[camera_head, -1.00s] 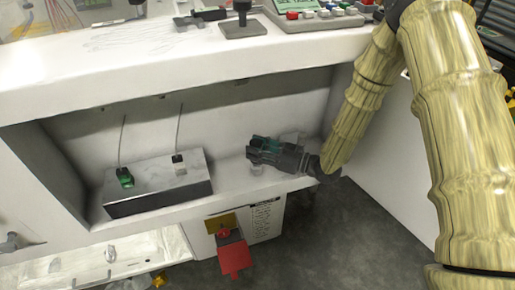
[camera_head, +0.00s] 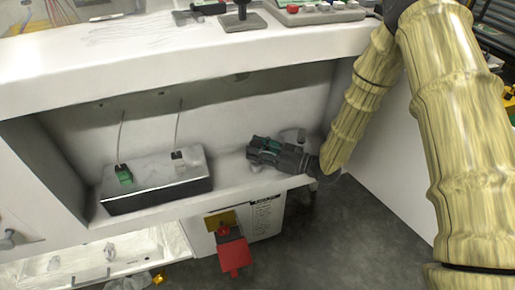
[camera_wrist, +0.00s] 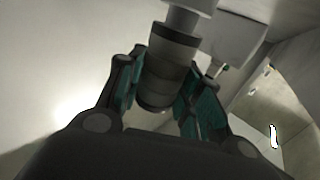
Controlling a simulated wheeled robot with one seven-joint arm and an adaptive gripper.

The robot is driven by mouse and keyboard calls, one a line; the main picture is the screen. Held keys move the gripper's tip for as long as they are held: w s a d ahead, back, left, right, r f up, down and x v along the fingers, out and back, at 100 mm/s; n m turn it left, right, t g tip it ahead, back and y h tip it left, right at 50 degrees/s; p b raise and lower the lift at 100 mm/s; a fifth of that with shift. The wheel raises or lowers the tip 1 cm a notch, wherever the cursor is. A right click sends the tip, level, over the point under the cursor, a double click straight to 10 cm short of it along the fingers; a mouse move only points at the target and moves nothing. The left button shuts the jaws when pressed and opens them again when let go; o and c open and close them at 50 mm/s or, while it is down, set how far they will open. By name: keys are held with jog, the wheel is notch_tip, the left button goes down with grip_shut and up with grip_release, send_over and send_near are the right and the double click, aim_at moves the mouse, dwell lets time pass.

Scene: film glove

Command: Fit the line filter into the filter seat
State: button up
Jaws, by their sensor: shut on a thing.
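My gripper (camera_head: 262,149) is inside the open bay at its right side, just above the shelf, pointing left. In the wrist view its green-padded fingers (camera_wrist: 160,98) are closed around a dark, banded cylinder, which I take as the line filter (camera_wrist: 172,62). A paler grey cylinder (camera_wrist: 186,18) continues from its far end; I cannot tell if the two are joined or only in line. A pale rounded fixture (camera_head: 292,135) shows just behind my gripper. I cannot tell whether it is the filter seat. The filter is mostly hidden in the head view.
The white counter (camera_head: 190,58) overhangs the bay. A red piece (camera_head: 235,256) is below. Shelf between box and gripper is mostly clear.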

jog(key=shift+f, duration=0.25)
jog(key=o, duration=1.1)
jog(key=shift+r, duration=0.1)
jog(key=shift+r, duration=4.9)
jog(key=shift+f, duration=0.1)
